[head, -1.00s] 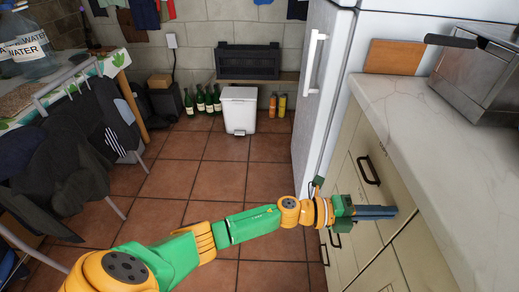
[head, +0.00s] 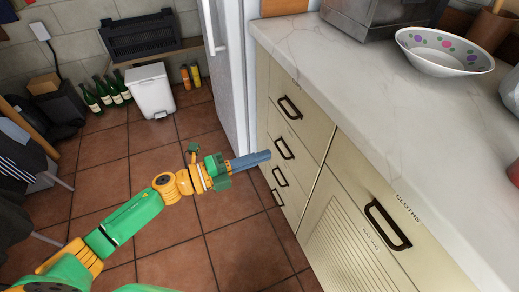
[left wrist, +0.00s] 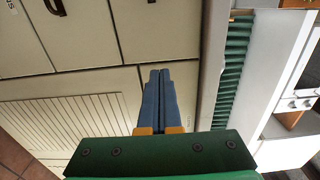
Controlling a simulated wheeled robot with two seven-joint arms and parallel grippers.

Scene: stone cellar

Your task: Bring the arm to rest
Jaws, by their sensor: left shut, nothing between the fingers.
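My left arm (head: 133,217) reaches in from the lower left in the head view, stretched out over the tiled floor. My left gripper (head: 268,155) is shut and empty, its blue-grey fingers pointing right toward the cream drawer fronts. In the left wrist view the two fingers (left wrist: 159,75) lie together with nothing between them, in front of the cream cabinet. I cannot tell from the head view whether the tips touch a drawer front. My right gripper does not show.
The cream cabinet (head: 318,207) with dark handles stands right of the gripper, under a pale countertop (head: 350,103). A patterned bowl (head: 444,52) sits on the counter. A white fridge (head: 232,80), a white bin (head: 151,91) and green bottles (head: 105,92) stand behind. Floor (head: 200,235) below the arm is clear.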

